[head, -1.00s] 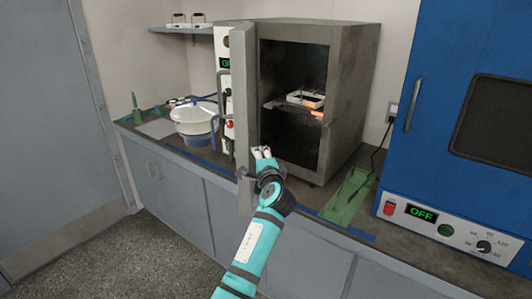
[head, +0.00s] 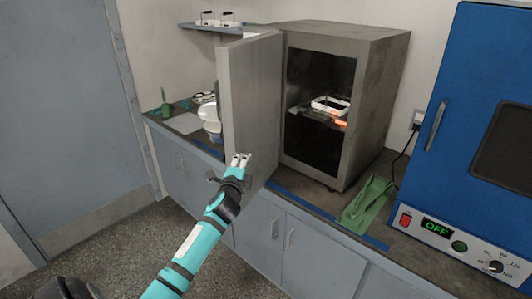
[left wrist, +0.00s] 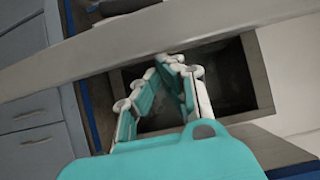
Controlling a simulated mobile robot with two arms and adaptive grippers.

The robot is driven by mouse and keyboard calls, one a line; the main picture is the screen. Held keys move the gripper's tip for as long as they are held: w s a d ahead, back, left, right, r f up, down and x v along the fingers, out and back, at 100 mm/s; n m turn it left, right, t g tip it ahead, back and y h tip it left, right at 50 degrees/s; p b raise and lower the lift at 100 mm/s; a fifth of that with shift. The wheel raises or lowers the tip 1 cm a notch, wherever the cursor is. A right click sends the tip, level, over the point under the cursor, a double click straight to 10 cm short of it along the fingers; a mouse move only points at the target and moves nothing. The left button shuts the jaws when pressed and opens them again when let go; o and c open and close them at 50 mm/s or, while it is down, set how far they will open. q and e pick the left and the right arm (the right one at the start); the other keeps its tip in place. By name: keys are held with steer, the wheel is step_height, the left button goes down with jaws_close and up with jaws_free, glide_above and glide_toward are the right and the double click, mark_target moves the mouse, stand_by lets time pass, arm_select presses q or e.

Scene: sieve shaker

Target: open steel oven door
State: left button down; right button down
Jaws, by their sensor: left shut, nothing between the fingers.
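The steel oven (head: 375,110) stands on the counter with its door (head: 252,100) swung wide open to the left. The door's inner face shows in the head view; its outer side and handle are hidden. My left gripper (head: 240,159) is shut and empty, at the lower part of the door on its inner side. I cannot tell whether it touches the door. In the left wrist view the closed fingertips (left wrist: 172,62) lie just below a grey door edge (left wrist: 130,48), with the dark oven chamber (left wrist: 228,78) behind. My right gripper is not in view.
Inside the oven a shelf holds a small white-rimmed tray (head: 330,104). A white tub (head: 209,112) is partly behind the door. The floor (head: 130,245) at left is clear.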

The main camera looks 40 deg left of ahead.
arm_select(q)
steer(key=s+a, duration=0.2)
steer(key=a, duration=1)
steer(key=shift+s, duration=0.2)
steer(key=shift+a+f, duration=0.1)
steer(key=shift+a, duration=0.05)
steer(key=shift+f, duration=0.1)
